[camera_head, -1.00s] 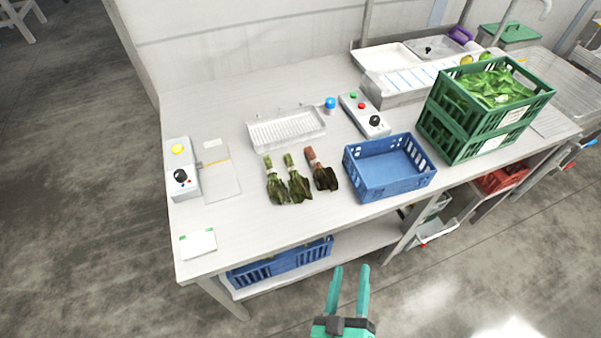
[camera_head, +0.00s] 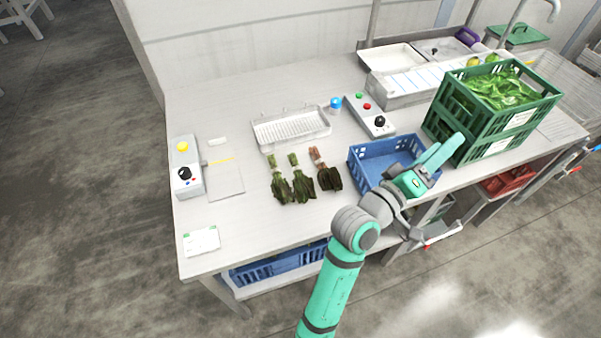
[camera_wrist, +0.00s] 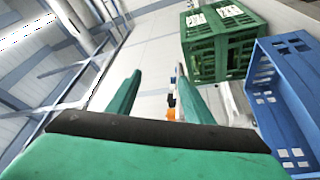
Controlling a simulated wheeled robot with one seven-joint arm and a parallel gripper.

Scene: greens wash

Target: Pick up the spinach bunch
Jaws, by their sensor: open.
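Three bunches of dark leaves lie side by side on the table (camera_head: 240,235). The left bunch (camera_head: 280,185) and the middle bunch (camera_head: 301,184) have green stems. The right bunch (camera_head: 328,177) has reddish-brown stems and darker leaves. I cannot tell for sure which one is the spinach. My gripper (camera_head: 452,147) is open and empty, above the right side of the blue crate and in front of the green crates, well right of the bunches. Its two fingers also show apart in the wrist view (camera_wrist: 158,78); no bunch is in that view.
The blue crate (camera_head: 372,184) stands right of the bunches. Stacked green crates (camera_head: 460,140) hold leaves at the right. A white drain tray (camera_head: 291,128) and a control box (camera_head: 371,116) lie behind the bunches. The table's front left is mostly clear.

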